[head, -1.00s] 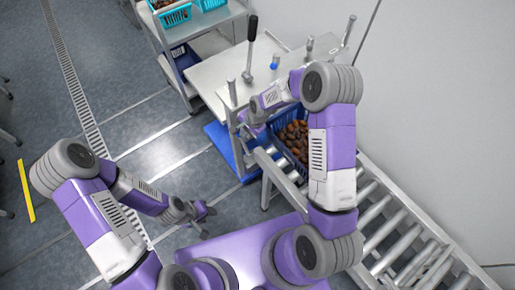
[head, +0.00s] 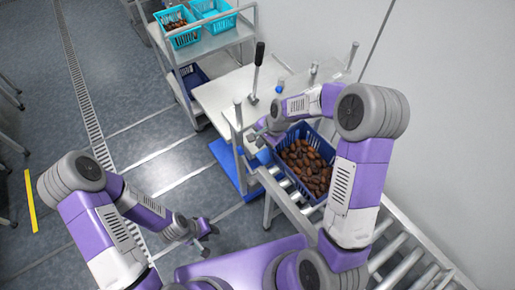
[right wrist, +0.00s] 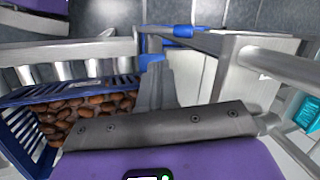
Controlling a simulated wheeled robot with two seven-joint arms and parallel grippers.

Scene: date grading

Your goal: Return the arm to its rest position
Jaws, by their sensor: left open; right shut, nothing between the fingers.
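My right arm reaches up the right side of the head view and bends back left over the roller conveyor. Its right gripper (head: 258,140) is shut and empty, beside the upper left corner of the blue crate of dates (head: 287,176). In the right wrist view the shut fingers (right wrist: 155,85) have nothing between them, and the crate (right wrist: 25,140) is to their left. My left gripper (head: 208,230) is open and empty, low over the floor at lower centre, clear of everything.
The roller conveyor (head: 390,245) runs along the wall under the crate. A pale worktable (head: 225,97) with posts and a black-handled lever (head: 257,70) stands beyond it. A cart (head: 212,48) with turquoise crates (head: 180,38) is behind.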

